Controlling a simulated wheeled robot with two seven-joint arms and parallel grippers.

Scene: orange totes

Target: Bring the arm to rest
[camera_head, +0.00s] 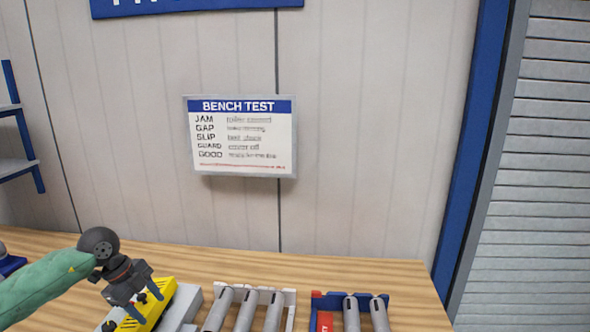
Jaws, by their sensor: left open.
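My left arm comes in from the lower left in a green sleeve, with a dark round wrist joint. My left gripper (146,302) is open, with its fingers pointing down and to the right. It shows in front of or just above a yellow part on a grey device (183,308); I cannot tell whether it touches. Nothing shows between its fingers. My right gripper is not in view.
The wooden bench (290,267) runs along the wall. A white tray (290,296) and a blue tray (318,297) hold grey rollers; a red block (324,321) is in the blue one. A "BENCH TEST" sign (240,136) hangs behind. Bare bench lies along the back.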

